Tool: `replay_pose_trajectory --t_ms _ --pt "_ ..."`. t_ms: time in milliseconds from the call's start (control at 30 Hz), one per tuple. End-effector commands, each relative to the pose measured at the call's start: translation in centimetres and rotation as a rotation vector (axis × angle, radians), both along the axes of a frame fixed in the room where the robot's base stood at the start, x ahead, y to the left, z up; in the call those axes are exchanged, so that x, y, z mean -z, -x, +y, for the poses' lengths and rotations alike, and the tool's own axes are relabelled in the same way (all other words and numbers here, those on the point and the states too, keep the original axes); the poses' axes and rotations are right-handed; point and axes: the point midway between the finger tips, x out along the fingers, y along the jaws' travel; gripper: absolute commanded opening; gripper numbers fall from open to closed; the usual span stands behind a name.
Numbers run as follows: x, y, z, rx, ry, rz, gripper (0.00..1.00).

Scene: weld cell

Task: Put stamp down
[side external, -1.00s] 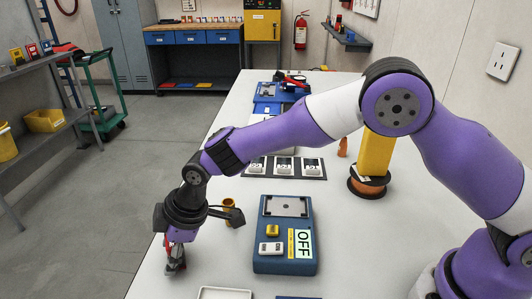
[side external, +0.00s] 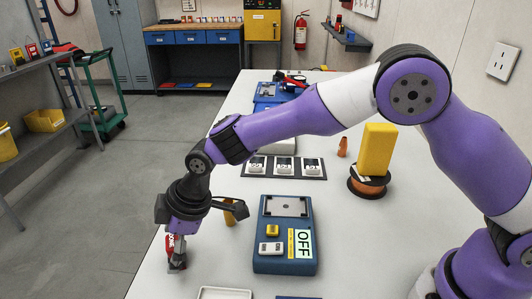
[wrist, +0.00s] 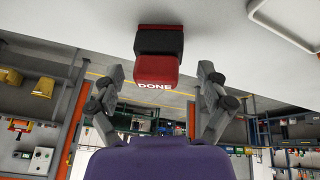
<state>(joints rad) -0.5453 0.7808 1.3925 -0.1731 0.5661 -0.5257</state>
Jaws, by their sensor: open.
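The stamp (wrist: 158,68) is red and black, with DONE in white letters on its red end. In the wrist view it shows against the white table top (wrist: 70,25). In the side view its red part (side external: 171,246) is partly covered by my gripper, near the table's left edge. My gripper (wrist: 159,78) is open, with its fingers apart to the left and right of the stamp and gaps on both sides. The stamp appears to rest on the table, but its contact is hard to see.
A blue box with an OFF label (side external: 284,262) lies right of my gripper. A white tray (side external: 224,293) is at the front. An orange spool (side external: 367,187) with a yellow block (side external: 377,150) stands further right.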

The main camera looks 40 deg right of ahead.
Motion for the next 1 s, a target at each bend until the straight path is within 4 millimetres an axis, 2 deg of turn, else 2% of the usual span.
replay_pose_trajectory --t_ms 100,300,567,667,767,900,1000 --pt "-2.7 0.6 -0.9 0.001 -0.003 -0.005 0.87" --pt "-6.7 1.8 -2.4 0.001 -0.003 -0.004 0.87" --pt "-9.6 2.5 -3.9 0.024 -0.003 -0.002 0.87" --pt "-11.5 3.0 -6.7 0.123 -0.010 -0.002 0.87" --pt "-13.9 4.5 -11.5 0.304 -0.026 -0.003 0.87" --pt "-16.2 8.7 -18.9 0.622 -0.062 -0.004 0.87" --pt "-16.4 12.3 -22.9 0.829 -0.092 -0.006 0.87"
